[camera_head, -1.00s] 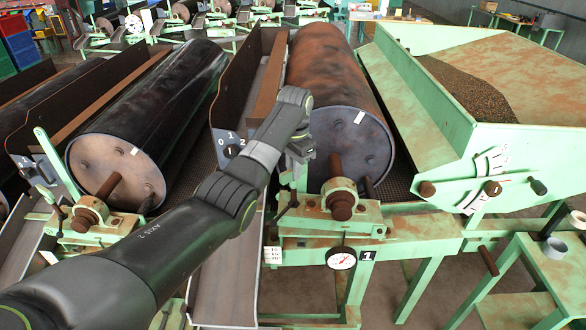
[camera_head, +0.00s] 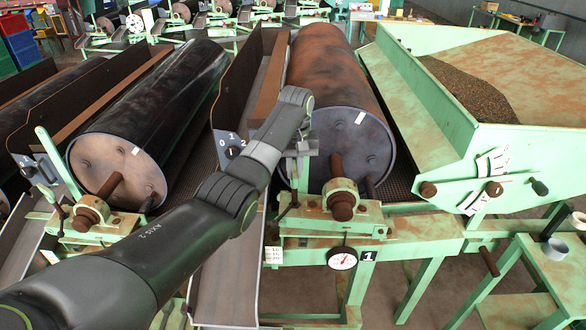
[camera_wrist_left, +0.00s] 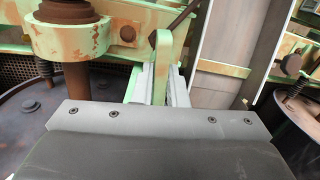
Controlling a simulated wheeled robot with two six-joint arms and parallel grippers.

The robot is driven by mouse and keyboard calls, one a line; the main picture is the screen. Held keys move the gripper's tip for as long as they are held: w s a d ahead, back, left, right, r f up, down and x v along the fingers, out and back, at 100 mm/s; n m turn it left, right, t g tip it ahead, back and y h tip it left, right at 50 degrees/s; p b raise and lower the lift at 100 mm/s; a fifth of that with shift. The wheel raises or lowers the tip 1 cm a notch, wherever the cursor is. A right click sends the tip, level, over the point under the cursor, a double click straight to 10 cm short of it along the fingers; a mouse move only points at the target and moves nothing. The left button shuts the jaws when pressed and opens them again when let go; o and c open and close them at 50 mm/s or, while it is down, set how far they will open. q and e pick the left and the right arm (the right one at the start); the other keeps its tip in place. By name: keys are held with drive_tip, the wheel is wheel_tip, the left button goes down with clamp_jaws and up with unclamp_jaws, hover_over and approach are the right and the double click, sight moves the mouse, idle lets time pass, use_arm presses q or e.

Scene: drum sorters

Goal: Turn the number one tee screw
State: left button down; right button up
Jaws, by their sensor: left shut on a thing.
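My left gripper (camera_head: 302,158) is at the front of the brown rusty drum, at the machine labelled 1 (camera_head: 367,255). In the left wrist view its fingers (camera_wrist_left: 160,88) are shut around an upright green lever (camera_wrist_left: 161,60). In the head view my wrist covers part of this lever (camera_head: 303,178). The small dark tee screw (camera_head: 290,205) stands just below the gripper, left of the green bearing block (camera_head: 342,192), apart from the fingers. A dark rod (camera_wrist_left: 183,17) beyond the lever in the left wrist view may be its handle. My right gripper is out of view.
A dial gauge (camera_head: 342,258) hangs below the bearing. The rusty drum (camera_head: 335,90) rises close behind the gripper. A black drum (camera_head: 150,115) with a similar lever (camera_head: 58,162) lies to the left. A green hopper (camera_head: 480,140) stands to the right.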

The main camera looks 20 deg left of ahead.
use_arm(q)
drive_tip(key=n, duration=0.5)
drive_tip(key=shift+d+n, duration=0.25)
drive_tip(key=shift+n, duration=0.05)
drive_tip(key=n, duration=0.5)
drive_tip(key=shift+n, duration=0.4)
